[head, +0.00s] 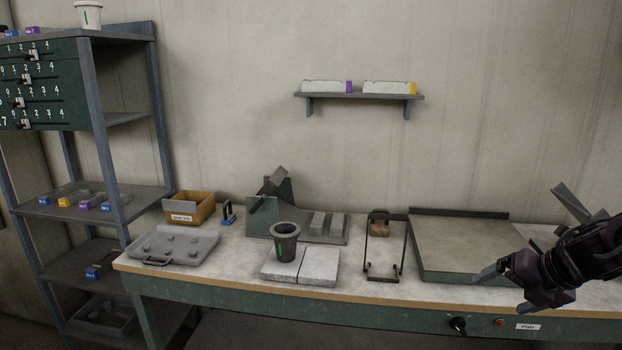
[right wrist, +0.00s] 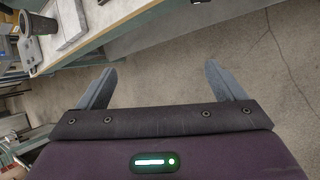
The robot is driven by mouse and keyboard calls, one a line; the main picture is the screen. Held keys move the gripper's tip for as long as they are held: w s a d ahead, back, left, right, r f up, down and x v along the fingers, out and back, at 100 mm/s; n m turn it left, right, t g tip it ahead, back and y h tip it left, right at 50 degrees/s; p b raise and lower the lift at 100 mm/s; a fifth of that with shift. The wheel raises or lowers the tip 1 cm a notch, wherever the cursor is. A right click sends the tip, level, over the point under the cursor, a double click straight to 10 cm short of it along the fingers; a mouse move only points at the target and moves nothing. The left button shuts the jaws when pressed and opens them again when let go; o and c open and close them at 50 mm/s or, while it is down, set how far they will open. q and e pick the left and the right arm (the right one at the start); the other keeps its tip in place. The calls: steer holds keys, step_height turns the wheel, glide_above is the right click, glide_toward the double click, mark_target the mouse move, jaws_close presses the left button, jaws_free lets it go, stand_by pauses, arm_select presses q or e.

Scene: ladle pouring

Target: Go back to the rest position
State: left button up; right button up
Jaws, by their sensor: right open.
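My right gripper (head: 497,284) is at the right edge of the head view, in front of the wide flat plate on the bench. In the right wrist view its two grey fingers (right wrist: 160,85) stand wide apart with nothing between them, above the floor. A dark cup with a green mark (head: 286,243) stands upright on pale blocks (head: 318,266). A dark cup also shows at the top left of the right wrist view (right wrist: 27,53), away from the fingers. My left gripper is not in view.
The bench (head: 210,280) holds a grey tray (head: 185,252), an orange-brown bin (head: 188,208), a green bracket stand (head: 262,215), a black wire frame (head: 384,247) and the flat plate (head: 455,245). A shelf rack (head: 98,95) stands left. A wall shelf (head: 358,96) hangs above. Floor is clear below my gripper.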

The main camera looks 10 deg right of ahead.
steer(key=s+d+f+m+t, duration=0.1)
steer(key=d+f+m, duration=0.3)
steer(key=f, duration=0.7)
steer(key=s+d+f+m+h, duration=0.1)
steer(key=f+m, duration=0.4)
steer(key=f, duration=0.7)
steer(key=d+f+m+t, duration=0.1)
steer(key=d+f+m, duration=0.3)
steer(key=f, duration=0.7)
steer(key=s+a+f+m+g+h+b, duration=0.1)
steer(key=s+a+f+m, duration=0.3)
steer(key=s+f, duration=0.45)
steer(key=s+a+f+m+g, duration=0.1)
steer(key=s+a+f+m, duration=0.35)
steer(key=f, duration=0.75)
steer(key=s+a+f+m+g, duration=0.3)
steer(key=s+a+f, duration=0.9)
steer(key=s, duration=0.4)
steer(key=shift+s+a+f+g+h, duration=0.3)
steer(key=shift+s+a+g, duration=0.1)
steer(key=shift+a, duration=0.2)
steer(key=s+a+f, duration=0.1)
steer(key=s+a, duration=0.2)
steer(key=s+a+f+m+g, duration=0.1)
steer(key=s+a, duration=0.2)
steer(key=s+a+f+m+g, duration=0.1)
steer(key=s+a, duration=0.2)
steer(key=shift+s+a+b, duration=0.2)
steer(key=shift+s+b, duration=0.1)
steer(key=shift+c, duration=0.3)
